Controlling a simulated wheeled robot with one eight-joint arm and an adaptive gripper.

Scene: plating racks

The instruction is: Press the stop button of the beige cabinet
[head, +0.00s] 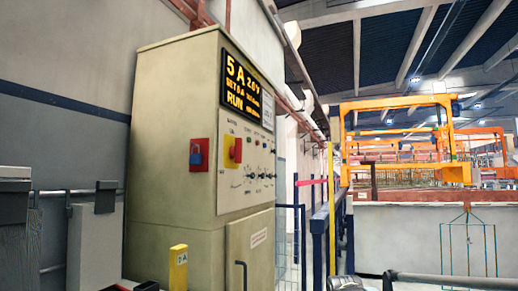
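The beige cabinet (163,165) stands upright left of the middle in the head view, its control panel (233,185) angled to the right. A red and yellow switch (233,150) sits at the panel's left. Small knobs and buttons (262,145) are to its right, seen at a steep angle. They are too small to tell which is the stop button. My gripper is not in view.
A red plate with a blue padlock (198,154) is on the cabinet's side. A yellow post (178,268) stands in front of the cabinet. Blue railings (319,235) run behind it to the right. An orange gantry frame (400,140) stands over a pale tank wall (400,235).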

